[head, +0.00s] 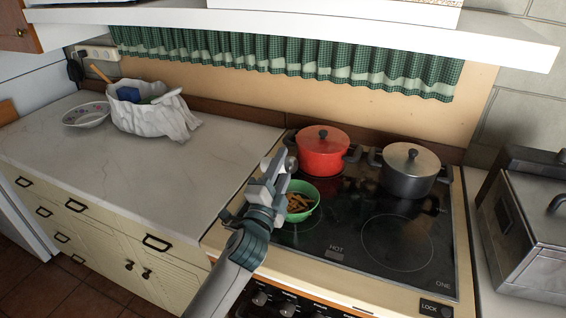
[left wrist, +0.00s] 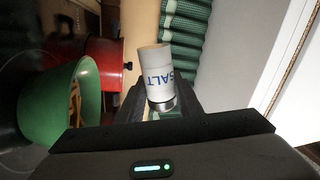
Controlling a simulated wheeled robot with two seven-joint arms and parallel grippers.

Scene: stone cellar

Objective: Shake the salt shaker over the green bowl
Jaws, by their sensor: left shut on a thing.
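The green bowl (head: 311,212) sits on the front left of the black stovetop with brown, stick-like food in it. It also shows at the left of the left wrist view (left wrist: 86,100). My left gripper (head: 266,185) is beside the bowl's left edge in the head view, raised above the stove's left side. In the left wrist view it is shut on the salt shaker (left wrist: 153,72), a white cylinder with blue SALT lettering and a metallic end. The shaker looks tipped well over compared with the red pot. In the head view the gripper mostly hides it. My right gripper is out of view.
A red pot (head: 322,156) and a grey pot (head: 408,172), both lidded, stand behind the bowl. The front right burner (head: 397,243) is clear. A white bag (head: 150,116) and a shallow bowl (head: 86,114) are on the left counter. A shelf (head: 300,27) overhangs the back.

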